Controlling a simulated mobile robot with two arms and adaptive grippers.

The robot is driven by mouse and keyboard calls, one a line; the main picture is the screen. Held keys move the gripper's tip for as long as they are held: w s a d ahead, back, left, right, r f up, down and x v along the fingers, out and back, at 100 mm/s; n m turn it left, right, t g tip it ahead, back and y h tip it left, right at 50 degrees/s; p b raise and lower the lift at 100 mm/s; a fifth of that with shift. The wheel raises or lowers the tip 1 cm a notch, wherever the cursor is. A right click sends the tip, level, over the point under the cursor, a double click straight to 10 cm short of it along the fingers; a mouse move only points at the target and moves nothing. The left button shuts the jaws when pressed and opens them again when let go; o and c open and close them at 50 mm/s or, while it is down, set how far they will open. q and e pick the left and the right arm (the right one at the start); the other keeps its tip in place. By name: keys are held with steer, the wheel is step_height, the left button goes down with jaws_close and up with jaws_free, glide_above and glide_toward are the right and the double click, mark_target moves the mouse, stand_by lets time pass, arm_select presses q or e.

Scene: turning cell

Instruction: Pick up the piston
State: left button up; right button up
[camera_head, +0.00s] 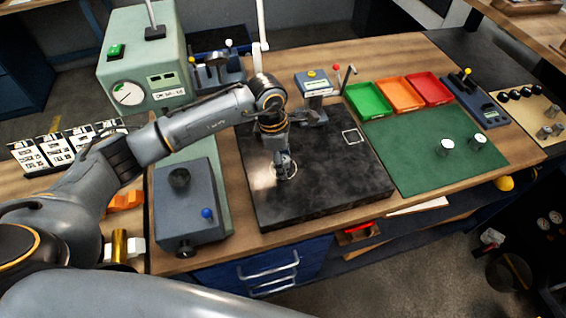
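My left arm reaches in from the left over the black surface plate (345,185). My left gripper (284,172) points down at a pale ring outline (293,170) on that plate. The fingertips are small and dark here, so I cannot tell whether they are apart or hold anything. Two short metallic cylinders with pale tops, possibly pistons, stand on the green mat, the left cylinder (447,146) and the right cylinder (477,141). Both are well to the right of the gripper. My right gripper is out of view.
Green (368,101), orange (401,95) and red (432,90) trays line the mat's (420,168) back edge. A gauge with a red-knobbed lever (314,84) stands behind the plate. A grey block with a blue knob (188,205) is left of it. A pale square outline (352,137) is bare.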

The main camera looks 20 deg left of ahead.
arm_select(q)
steer(key=shift+r, duration=0.1)
jaws_close()
